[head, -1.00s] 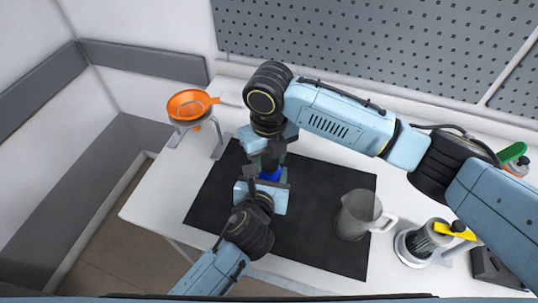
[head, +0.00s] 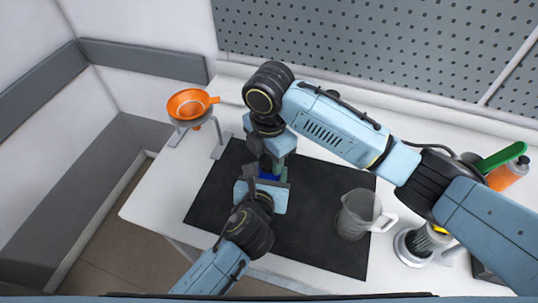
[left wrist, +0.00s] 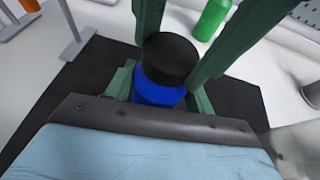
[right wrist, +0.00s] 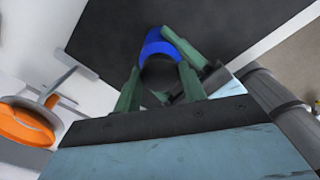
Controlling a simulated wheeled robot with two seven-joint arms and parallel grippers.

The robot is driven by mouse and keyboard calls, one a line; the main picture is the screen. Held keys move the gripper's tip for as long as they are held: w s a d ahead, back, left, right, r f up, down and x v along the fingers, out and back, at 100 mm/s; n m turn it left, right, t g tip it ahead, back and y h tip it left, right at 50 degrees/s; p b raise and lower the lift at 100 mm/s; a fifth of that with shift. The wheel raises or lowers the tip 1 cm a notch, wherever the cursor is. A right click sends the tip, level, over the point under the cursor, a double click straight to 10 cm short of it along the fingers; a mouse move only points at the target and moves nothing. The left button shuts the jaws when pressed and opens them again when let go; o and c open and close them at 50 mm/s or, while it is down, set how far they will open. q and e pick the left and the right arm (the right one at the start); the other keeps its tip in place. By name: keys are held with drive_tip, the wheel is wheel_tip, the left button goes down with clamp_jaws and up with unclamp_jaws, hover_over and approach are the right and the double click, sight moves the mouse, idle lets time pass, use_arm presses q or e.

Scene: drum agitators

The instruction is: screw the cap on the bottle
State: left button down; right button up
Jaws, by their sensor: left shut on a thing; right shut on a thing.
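The blue bottle (head: 268,175) stands upright over the black mat and is mostly hidden by my grippers in the head view. My left gripper (head: 264,182) is shut on the bottle from the front. The black cap (left wrist: 170,58) sits on top of the blue bottle (left wrist: 157,93) in the left wrist view; I cannot tell how tight it is. My right gripper (head: 271,160) points down from above and is shut on the cap, its green fingers on either side. In the right wrist view the cap (right wrist: 160,73) lies between these fingers, with the blue bottle (right wrist: 170,43) beyond it.
A black mat (head: 310,245) covers the middle of the white table. An orange funnel (head: 190,103) rests in a stand at the left. A clear jug (head: 355,215) stands at the mat's right. Right of it are a grey round holder (head: 412,250) and an orange bottle (head: 508,176).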

drive_tip(key=m, duration=0.6)
drive_tip(key=shift+m, duration=0.3)
drive_tip(key=m, duration=0.3)
drive_tip(key=shift+m, duration=0.4)
drive_tip(key=m, duration=0.3)
drive_tip(key=o, duration=1.1)
drive_tip(key=shift+r, duration=2.25)
